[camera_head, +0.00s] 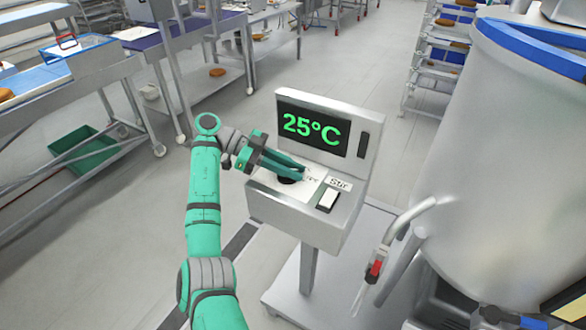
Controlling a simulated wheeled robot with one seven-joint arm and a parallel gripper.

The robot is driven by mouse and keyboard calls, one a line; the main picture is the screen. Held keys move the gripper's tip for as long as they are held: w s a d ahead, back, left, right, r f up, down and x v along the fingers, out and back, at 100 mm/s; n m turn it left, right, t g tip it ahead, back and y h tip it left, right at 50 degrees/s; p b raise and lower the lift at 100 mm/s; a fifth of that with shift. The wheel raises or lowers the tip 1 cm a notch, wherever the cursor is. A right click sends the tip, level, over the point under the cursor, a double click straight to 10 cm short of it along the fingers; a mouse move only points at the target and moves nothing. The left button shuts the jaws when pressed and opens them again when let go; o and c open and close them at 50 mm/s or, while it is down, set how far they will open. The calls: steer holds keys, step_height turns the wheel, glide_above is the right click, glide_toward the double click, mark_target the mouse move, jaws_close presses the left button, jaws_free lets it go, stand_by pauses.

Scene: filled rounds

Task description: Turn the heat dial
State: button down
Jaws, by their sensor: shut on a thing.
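The heat dial (287,180) is a small black knob on the sloped panel of a grey control box (292,214), left of the panel's middle. My gripper (300,174) is at the dial, its green fingers reaching over the panel from the left and shut on the dial. The fingers hide most of the dial and part of the label beside it, so its pointer direction cannot be told. The display (314,130) above the panel reads 25°C in green.
A white switch (329,200) labelled Stir sits right of the dial. A large steel vat (490,150) with a blue rim stands close on the right, with a pipe and red-handled valve (375,270). Steel tables (75,75) and a green bin (85,150) are at left.

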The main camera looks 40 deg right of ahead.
steer(key=shift+f, duration=0.1)
stand_by(0.5)
steer(key=c, duration=1.6)
jaws_free()
steer(key=shift+c, duration=0.2)
